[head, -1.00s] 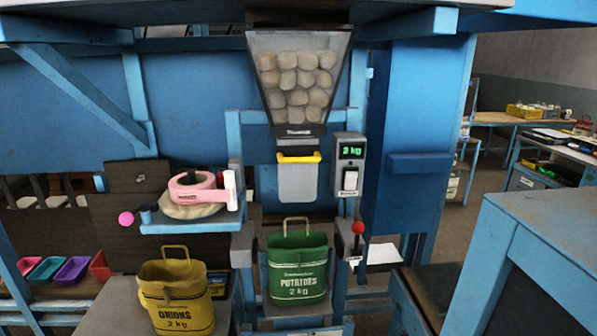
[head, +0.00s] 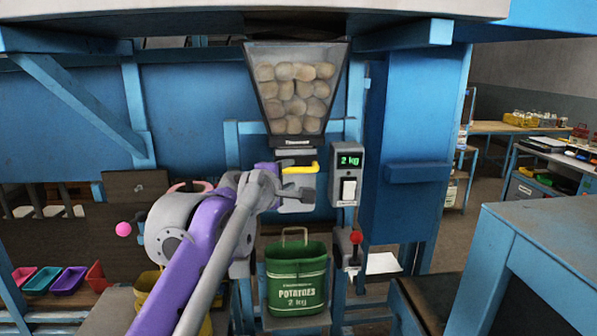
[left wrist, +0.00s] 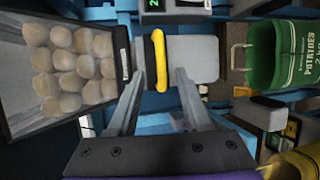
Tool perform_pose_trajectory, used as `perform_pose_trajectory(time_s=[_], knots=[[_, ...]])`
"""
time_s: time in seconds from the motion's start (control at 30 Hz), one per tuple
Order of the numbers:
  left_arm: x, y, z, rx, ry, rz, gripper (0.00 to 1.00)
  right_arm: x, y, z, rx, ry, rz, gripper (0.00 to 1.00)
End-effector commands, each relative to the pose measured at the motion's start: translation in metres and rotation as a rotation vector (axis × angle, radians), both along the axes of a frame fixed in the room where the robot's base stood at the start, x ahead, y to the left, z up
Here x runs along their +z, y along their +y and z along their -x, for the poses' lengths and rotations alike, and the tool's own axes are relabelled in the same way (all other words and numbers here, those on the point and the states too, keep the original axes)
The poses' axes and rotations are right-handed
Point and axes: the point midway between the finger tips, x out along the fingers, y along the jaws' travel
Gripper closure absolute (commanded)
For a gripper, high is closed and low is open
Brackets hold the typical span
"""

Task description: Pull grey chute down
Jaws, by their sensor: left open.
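The grey chute (head: 294,207) hangs under the potato hopper (head: 295,95) and is partly hidden by my left gripper (head: 303,182). Its yellow handle (head: 303,168) runs across its upper part. In the left wrist view, the picture is turned sideways: the yellow handle (left wrist: 160,60) and the grey chute (left wrist: 192,60) show ahead of my left gripper (left wrist: 160,78). The gripper is open, with one finger on each side of the handle's line. I cannot tell whether the fingers touch it. My right gripper is not in view.
A green potato sack (head: 296,280) stands open below the chute. A scale display (head: 349,161) reading 2 kg and a red-knobbed lever (head: 355,238) are to the right. My left arm covers much of the yellow onion sack (head: 147,285). Coloured trays (head: 68,280) lie at lower left.

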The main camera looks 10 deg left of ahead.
Motion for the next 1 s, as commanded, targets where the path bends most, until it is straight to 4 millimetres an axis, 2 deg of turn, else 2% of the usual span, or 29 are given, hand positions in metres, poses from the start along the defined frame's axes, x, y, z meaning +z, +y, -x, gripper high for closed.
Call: perform_pose_trajectory(time_s=[0.2, 0.4, 0.6, 0.87, 1.0], knots=[[-0.009, -0.006, -0.041, -0.001, 0.001, -0.002, 0.5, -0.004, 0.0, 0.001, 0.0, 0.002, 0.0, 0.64], [-0.014, -0.009, -0.066, -0.002, 0.001, -0.003, 0.5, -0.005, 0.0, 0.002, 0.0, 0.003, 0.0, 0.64], [-0.016, -0.01, -0.076, -0.002, 0.001, -0.003, 0.5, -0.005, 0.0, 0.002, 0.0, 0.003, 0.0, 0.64], [-0.016, -0.01, -0.076, -0.002, 0.0, -0.004, 0.5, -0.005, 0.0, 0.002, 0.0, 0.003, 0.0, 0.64], [-0.016, -0.01, -0.076, -0.002, 0.0, -0.004, 0.74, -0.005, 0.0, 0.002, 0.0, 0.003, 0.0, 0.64]])
